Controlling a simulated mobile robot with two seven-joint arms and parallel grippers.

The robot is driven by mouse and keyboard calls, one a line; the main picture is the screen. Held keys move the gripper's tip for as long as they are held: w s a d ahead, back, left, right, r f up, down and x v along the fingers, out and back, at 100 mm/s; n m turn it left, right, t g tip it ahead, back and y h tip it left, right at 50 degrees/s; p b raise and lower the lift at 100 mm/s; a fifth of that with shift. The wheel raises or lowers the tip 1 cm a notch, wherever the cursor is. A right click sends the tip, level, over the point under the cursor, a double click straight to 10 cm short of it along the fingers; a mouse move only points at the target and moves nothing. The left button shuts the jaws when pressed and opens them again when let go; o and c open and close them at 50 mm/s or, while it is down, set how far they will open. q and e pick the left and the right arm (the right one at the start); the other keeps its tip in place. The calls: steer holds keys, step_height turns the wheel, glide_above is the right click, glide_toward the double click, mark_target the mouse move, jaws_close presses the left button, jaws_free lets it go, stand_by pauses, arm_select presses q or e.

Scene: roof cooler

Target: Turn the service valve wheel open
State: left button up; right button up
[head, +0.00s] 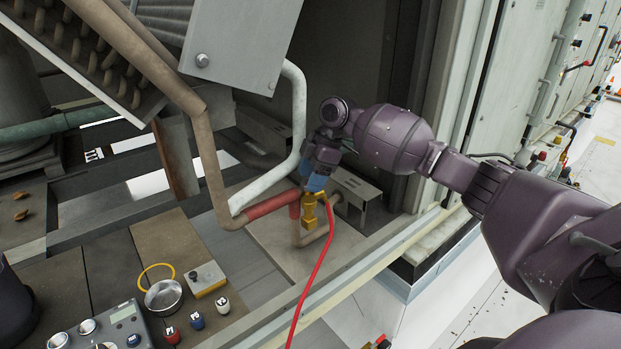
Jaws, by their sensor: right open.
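The service valve (309,212) is a small brass body on the copper pipework, in the middle of the head view. A blue part (316,183), which looks like its wheel, sits at the top of the brass body. My right gripper (316,170) comes down from above, right at the blue part, and is open. The gripper partly hides the wheel, and I cannot tell whether the fingers touch it or stand around it. My left gripper is not in view.
A red hose (312,275) runs from the valve toward the front. A pale insulated pipe (270,185) and brown pipe (207,160) stand left of it. A metal bracket (362,190) is close on the right. A gauge box (122,325) and metal cup (163,295) lie front left.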

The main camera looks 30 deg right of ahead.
steer(key=b+v, duration=0.1)
steer(key=v, duration=0.9)
steer(key=shift+s, duration=0.15)
